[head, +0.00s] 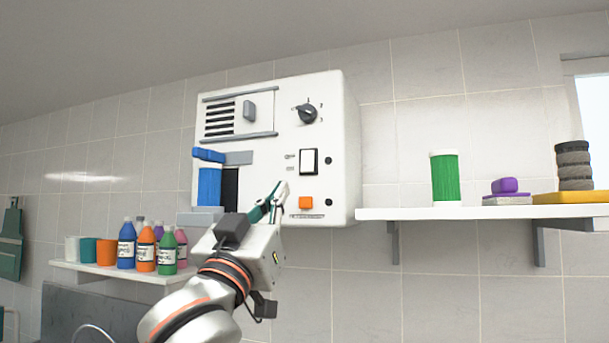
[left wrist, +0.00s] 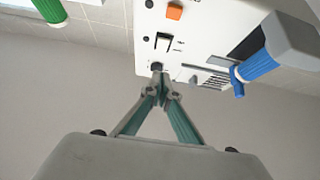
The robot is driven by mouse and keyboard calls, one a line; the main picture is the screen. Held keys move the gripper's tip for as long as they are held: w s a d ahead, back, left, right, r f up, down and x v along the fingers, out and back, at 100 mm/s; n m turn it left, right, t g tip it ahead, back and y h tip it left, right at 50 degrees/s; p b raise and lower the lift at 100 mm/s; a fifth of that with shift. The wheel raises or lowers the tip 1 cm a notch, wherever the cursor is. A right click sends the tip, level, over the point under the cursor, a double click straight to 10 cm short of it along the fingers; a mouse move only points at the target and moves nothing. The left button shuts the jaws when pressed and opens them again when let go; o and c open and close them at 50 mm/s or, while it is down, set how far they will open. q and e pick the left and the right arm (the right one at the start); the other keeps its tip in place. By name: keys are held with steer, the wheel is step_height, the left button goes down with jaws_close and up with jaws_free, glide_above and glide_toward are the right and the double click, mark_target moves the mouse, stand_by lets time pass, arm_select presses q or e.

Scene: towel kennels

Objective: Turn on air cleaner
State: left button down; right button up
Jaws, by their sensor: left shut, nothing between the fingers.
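The air cleaner (head: 338,130) is a white box on the tiled wall. Its front has a dark knob (head: 307,113) with a numbered scale, a black-framed rocker switch (head: 308,161), an orange button (head: 306,202) and a sliding grey handle (head: 249,109) beside a vent. My left gripper (head: 279,188) is shut and empty, in front of the panel's lower part, left of the orange button. In the left wrist view the panel is upside down; the fingertips (left wrist: 160,78) appear just below the knob (left wrist: 157,67). I cannot tell whether they touch anything. My right gripper is not in view.
A blue cylinder (head: 209,187) stands at the air cleaner's left side. A left shelf (head: 110,269) holds several bottles and cups. A right shelf (head: 450,212) holds a green cylinder (head: 445,178), a purple item (head: 504,186) and dark stacked rolls (head: 574,170).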

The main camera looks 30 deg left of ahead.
arm_select(q)
steer(key=shift+s, duration=0.1)
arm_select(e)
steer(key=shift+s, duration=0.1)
arm_select(q)
steer(key=shift+r, duration=0.1)
steer(key=p, duration=0.3)
glide_toward(307, 163)
step_height(307, 163, up, 4)
steer(key=w, duration=0.1)
steer(key=w+a, duration=0.1)
steer(key=w, duration=0.1)
steer(key=shift+w, duration=0.3)
steer(key=shift+w+f+p, duration=0.2)
steer(key=shift+w+p, duration=0.1)
steer(key=shift+w, duration=0.2)
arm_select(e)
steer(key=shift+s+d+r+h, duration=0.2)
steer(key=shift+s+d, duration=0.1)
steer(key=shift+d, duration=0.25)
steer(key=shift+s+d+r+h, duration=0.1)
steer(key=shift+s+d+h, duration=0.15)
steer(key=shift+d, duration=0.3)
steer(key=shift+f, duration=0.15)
